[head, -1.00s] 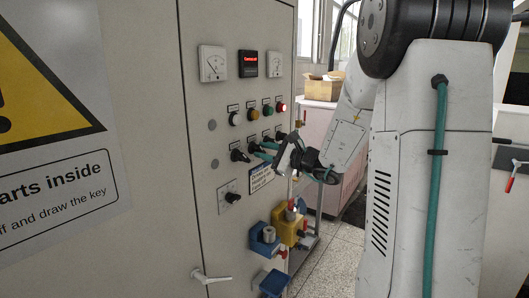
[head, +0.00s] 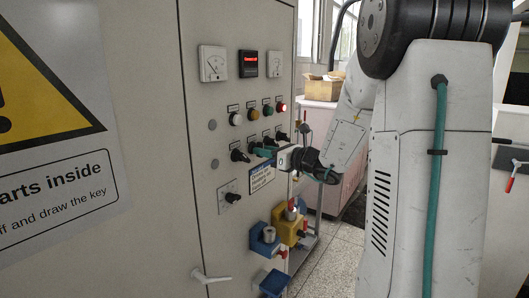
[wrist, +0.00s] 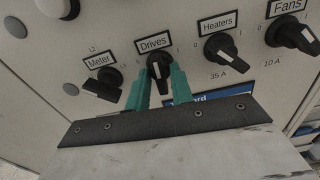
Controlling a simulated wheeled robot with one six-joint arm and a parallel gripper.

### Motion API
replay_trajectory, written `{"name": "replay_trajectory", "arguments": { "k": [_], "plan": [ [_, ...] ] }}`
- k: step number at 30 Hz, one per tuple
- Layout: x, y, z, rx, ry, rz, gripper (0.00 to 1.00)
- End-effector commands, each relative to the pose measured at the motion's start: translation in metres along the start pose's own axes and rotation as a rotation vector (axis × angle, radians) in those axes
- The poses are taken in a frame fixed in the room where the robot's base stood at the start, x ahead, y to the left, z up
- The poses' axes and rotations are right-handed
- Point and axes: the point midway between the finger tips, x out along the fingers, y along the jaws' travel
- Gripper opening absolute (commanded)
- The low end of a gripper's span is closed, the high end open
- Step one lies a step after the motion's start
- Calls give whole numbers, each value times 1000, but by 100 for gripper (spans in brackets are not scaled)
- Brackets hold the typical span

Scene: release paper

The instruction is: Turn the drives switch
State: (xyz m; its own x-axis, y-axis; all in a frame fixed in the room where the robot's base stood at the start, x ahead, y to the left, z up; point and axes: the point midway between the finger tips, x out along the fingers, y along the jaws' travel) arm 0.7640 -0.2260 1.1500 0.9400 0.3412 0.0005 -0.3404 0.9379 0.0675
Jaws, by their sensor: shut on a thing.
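The Drives switch (wrist: 158,70) is a black knob with a white pointer mark, under the label "Drives" in the wrist view. Its long handle stands close to upright in that view. My gripper (wrist: 160,88) has its two green fingers on either side of this handle, shut on it. In the head view my gripper (head: 263,151) reaches the panel from the right and its fingers cover most of the knob.
The Meter switch (wrist: 103,84) is close on the left, the Heaters switch (wrist: 221,47) and Fans switch (wrist: 292,34) on the right. Lamps (head: 254,114) sit above. A lower knob (head: 232,197), blue socket (head: 264,240) and yellow socket (head: 287,224) are below.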

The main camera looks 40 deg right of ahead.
Motion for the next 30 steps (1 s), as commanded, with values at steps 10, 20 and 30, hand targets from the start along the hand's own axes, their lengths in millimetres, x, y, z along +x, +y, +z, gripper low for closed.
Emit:
{"name": "replay_trajectory", "arguments": {
  "k": [10,20,30],
  "plan": [
    [0,0,-1,328,3,0,0],
    [0,0,-2,580,3,0,0],
    [0,0,-2,713,3,-1,0]
  ]
}}
